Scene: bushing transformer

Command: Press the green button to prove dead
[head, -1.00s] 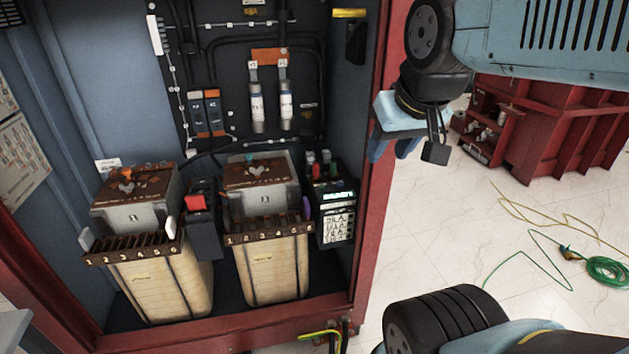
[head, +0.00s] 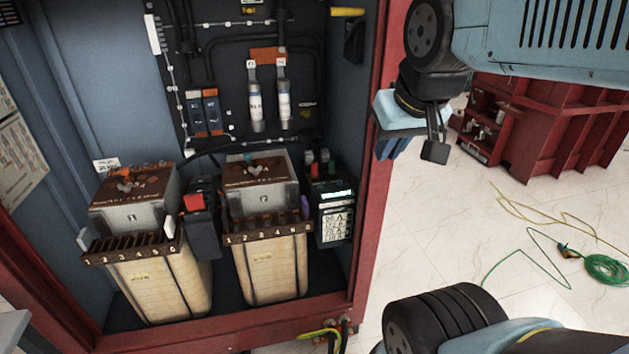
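A dark tester-like device (head: 334,218) with a lit display and white label rows stands in the cabinet's lower right corner.
Two transformers (head: 270,268) with numbered terminals stand on the cabinet floor, a dark unit with a red top (head: 194,203) between them. The red cabinet post (head: 378,200) edges the opening. Green cable (head: 606,268) lies on the right floor; a red bin (head: 550,130) stands behind.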

